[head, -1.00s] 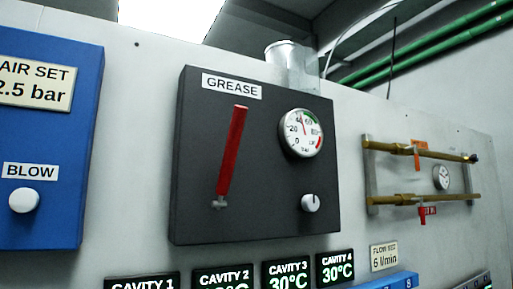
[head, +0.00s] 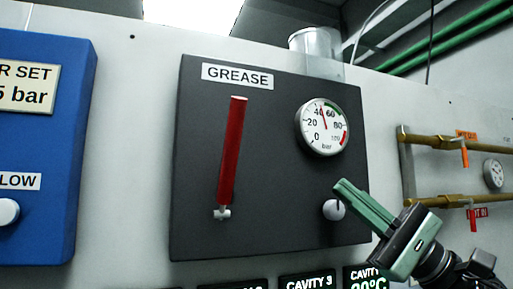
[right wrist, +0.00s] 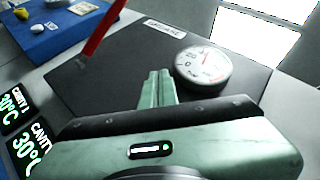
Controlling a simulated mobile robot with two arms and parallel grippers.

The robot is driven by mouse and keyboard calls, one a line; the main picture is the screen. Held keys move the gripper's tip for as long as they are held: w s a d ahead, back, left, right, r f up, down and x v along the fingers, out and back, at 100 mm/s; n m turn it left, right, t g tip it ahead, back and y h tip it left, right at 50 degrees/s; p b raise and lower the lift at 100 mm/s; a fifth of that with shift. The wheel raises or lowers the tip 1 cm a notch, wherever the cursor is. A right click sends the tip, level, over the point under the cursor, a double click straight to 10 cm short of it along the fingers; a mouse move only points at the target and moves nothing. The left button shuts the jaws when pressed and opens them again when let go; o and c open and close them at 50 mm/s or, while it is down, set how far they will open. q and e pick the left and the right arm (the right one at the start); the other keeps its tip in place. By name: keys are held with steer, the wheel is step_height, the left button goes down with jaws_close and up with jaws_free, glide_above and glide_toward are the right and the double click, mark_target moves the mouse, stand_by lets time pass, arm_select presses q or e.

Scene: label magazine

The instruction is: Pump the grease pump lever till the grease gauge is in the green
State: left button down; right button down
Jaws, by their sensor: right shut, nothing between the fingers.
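The red grease pump lever (head: 232,150) stands upright, leaning slightly right, on the front of the dark grease panel (head: 270,215). It pivots at a small grey mount at its bottom. The round white grease gauge (head: 322,128) is right of it. Its red needle points nearly straight up, between 40 and 60, just left of the green band. My right gripper (head: 343,186) is shut and empty, in front of the panel's lower right. The lever (right wrist: 101,28) and gauge (right wrist: 190,74) also show in the right wrist view, beyond the fingers (right wrist: 158,86), which are apart from the lever.
A blue air panel (head: 75,150) stands to the left. Brass pipes (head: 445,142) with small valves are to the right. Cavity displays (head: 307,282) are below.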

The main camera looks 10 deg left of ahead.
mark_target(231, 153)
arm_select(q)
steer(key=shift+s, duration=0.35)
arm_select(e)
steer(key=s+a+r+n+g+h, duration=0.4)
steer(key=s+a+n+h, duration=0.1)
steer(key=n, duration=0.6)
steer(key=shift+s+r+h, duration=0.15)
steer(key=shift+s+h, duration=0.25)
steer(key=shift+s, duration=0.45)
arm_select(q)
steer(key=shift+a, duration=0.1)
arm_select(e)
steer(key=shift+a, duration=0.1)
